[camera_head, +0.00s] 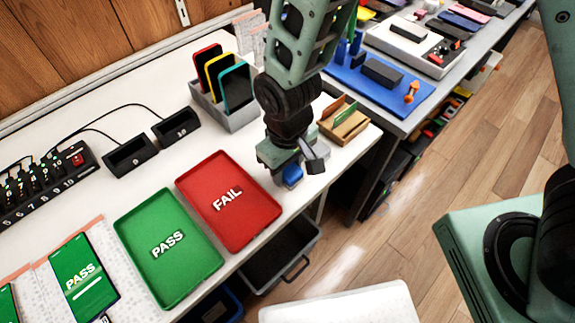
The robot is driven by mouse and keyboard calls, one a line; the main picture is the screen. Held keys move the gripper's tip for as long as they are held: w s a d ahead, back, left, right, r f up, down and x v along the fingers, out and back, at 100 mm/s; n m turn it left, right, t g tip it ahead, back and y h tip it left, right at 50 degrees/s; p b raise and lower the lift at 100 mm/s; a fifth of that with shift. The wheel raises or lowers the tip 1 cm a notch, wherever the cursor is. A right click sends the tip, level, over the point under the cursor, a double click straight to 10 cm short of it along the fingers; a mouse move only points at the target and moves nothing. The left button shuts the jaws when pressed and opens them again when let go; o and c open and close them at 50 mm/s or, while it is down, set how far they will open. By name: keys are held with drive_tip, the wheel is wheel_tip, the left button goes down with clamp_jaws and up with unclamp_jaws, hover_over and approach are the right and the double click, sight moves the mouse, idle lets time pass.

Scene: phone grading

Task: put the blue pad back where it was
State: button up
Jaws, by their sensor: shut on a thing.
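My gripper (291,168) is over the right end of the white table, close to its front edge. It is shut on a small blue pad (292,175). The pad shows just below the fingers, and part of it is hidden by them. I cannot tell whether it touches the table. The red FAIL tray (262,240) lies just left of the gripper. A small wooden holder (349,131) with upright cards stands to the right of it.
A grey rack (236,120) with three phones stands behind the gripper. The green PASS tray (140,267) and black docks (131,156) are to the left. A second table (395,125) with a blue mat (410,99) and tools is at the right. Open bins (280,262) stand below the front edge.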

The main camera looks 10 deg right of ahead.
sight(288, 168)
drive_tip(key=shift+f, duration=0.2)
drive_tip(key=o, duration=0.9)
drive_tip(key=shift+r, duration=0.1)
drive_tip(key=shift+o, duration=0.2)
wheel_tip(288, 168, up, 12)
drive_tip(key=p, duration=0.1)
drive_tip(key=s+d+r, duration=0.7)
drive_tip(key=s+d, duration=0.1)
drive_tip(key=s, duration=0.3)
drive_tip(key=shift+n+y, duration=0.3)
drive_tip(key=shift+n, duration=0.1)
drive_tip(key=shift+s+d, duration=0.1)
